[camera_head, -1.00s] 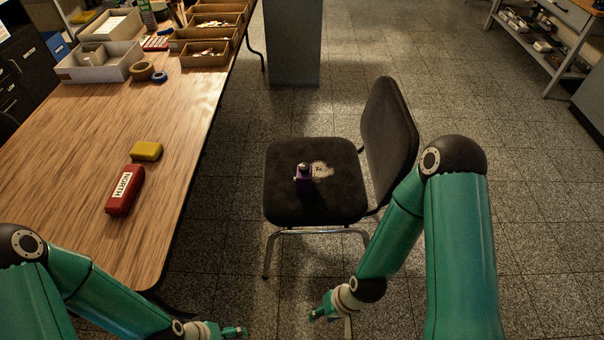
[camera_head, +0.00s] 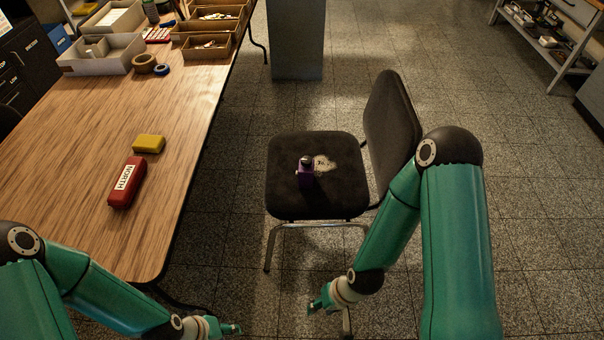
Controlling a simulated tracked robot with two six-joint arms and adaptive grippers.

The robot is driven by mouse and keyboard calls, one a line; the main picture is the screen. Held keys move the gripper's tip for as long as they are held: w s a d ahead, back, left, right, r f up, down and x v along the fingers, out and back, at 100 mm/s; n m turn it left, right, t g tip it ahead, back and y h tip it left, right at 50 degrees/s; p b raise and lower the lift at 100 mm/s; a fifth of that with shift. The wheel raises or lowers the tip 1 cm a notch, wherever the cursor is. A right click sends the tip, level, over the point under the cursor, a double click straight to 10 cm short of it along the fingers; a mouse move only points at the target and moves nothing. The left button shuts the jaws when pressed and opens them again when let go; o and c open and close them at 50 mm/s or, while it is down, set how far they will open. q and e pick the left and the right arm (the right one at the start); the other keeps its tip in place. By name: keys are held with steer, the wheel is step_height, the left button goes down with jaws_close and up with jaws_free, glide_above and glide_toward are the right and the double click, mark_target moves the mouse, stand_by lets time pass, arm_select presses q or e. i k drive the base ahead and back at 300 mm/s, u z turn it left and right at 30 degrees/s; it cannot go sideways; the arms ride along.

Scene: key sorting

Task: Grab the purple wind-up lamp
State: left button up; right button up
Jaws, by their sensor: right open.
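The purple wind-up lamp (camera_head: 306,176) stands upright on the seat of a dark chair (camera_head: 285,200), near the seat's middle. A pale worn patch lies beside it on the seat. My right gripper (camera_head: 318,304) is open and empty, low in front of the chair and apart from the lamp. My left gripper (camera_head: 236,329) is at the bottom edge, left of the right one and also away from the lamp. It is small and partly cut off, so its jaw state is unclear.
A wooden table (camera_head: 90,200) on the left holds a red case (camera_head: 127,183), a yellow block (camera_head: 149,143), tape rolls (camera_head: 144,63) and trays (camera_head: 100,55). The chair's backrest (camera_head: 388,115) rises right of the seat. Open floor lies between table and chair.

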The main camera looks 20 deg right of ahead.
mark_target(306, 175)
steer(key=u, duration=0.1)
steer(key=i, duration=0.25)
steer(key=u, duration=2.7)
steer(key=k, duration=1.65)
steer(key=z, duration=1.3)
steer(key=i, duration=1)
steer(key=z, duration=0.1)
